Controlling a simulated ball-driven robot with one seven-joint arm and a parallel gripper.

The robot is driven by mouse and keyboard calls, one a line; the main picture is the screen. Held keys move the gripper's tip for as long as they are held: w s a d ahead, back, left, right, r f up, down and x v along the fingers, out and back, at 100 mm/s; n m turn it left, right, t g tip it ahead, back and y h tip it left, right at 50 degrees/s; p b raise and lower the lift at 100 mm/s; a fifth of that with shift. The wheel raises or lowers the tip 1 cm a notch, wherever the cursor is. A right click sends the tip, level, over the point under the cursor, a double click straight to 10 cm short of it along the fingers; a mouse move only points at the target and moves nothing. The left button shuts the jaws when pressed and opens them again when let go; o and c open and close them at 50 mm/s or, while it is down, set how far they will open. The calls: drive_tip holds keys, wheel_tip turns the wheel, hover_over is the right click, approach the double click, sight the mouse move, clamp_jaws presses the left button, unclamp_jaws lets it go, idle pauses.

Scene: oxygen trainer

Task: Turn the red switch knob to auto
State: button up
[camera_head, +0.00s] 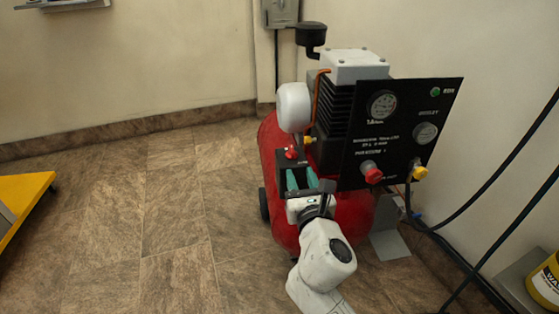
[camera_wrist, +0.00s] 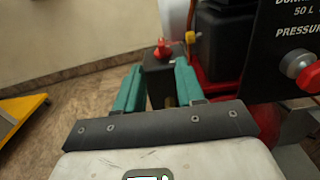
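The red switch knob (camera_head: 291,153) sits on top of a small black switch box (camera_head: 283,160) at the compressor's left side. In the wrist view the red knob (camera_wrist: 162,50) stands on the black box (camera_wrist: 160,68), just beyond the fingertips. My gripper (camera_head: 301,171) has teal fingers spread apart and holds nothing that I can see. In the wrist view the fingers of my gripper (camera_wrist: 158,74) lie to the left and right of the box, below the knob. Whether they touch the box, I cannot tell. The knob's labels are not readable.
The red compressor tank (camera_head: 272,137) stands beside my gripper. A black panel (camera_head: 400,130) with gauges, another red knob (camera_head: 372,173) and a yellow knob (camera_head: 419,173) is to the right. Dark cables run at far right. Floor at left is clear up to a yellow cart (camera_head: 22,190).

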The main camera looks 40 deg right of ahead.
sight(293, 154)
drive_tip(key=b+x, duration=0.1)
drive_tip(key=x, duration=0.9)
drive_tip(key=shift+d+b, duration=0.15)
drive_tip(key=shift+b, duration=0.2)
drive_tip(key=shift+c, duration=0.2)
clamp_jaws()
